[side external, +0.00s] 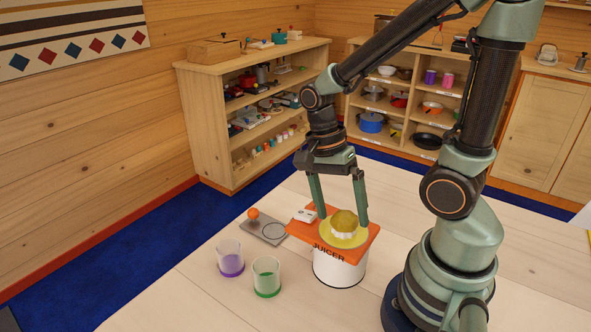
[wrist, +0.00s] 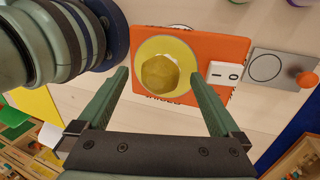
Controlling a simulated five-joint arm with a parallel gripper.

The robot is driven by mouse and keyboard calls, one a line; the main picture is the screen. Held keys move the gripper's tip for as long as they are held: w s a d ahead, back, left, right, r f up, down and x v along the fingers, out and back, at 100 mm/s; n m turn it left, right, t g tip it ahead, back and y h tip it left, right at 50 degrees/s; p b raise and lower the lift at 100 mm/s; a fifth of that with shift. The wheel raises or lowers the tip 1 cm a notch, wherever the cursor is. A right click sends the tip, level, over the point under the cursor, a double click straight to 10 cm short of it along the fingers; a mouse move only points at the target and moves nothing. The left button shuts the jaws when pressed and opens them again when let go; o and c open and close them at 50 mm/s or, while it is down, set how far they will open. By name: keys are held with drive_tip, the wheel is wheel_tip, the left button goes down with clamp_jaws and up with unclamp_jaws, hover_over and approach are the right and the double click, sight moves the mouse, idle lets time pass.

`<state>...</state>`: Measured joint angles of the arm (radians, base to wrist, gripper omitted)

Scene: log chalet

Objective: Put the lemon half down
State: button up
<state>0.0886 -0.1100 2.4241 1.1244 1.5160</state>
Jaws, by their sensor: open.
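The lemon half (side external: 344,221) sits on the juicer (side external: 338,268), a white drum with an orange square top marked JUICER. It rests over a pale reamer in a yellow dish (side external: 342,239). In the wrist view the lemon half (wrist: 159,75) lies in the middle of the yellow dish (wrist: 187,48). My gripper (side external: 342,215) is open, with one finger on each side of the lemon half and a gap to it. In the wrist view the open fingers of my gripper (wrist: 162,87) also stand apart from the lemon half.
A white switch (side external: 304,216) is on the juicer's top. A grey plate with a ring and an orange ball (side external: 253,213) lies left of it. A cup with purple (side external: 231,261) and a cup with green (side external: 266,279) stand in front. Shelves (side external: 236,95) stand behind.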

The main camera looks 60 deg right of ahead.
drive_tip(key=c, duration=1.4)
drive_tip(key=shift+r, duration=0.15)
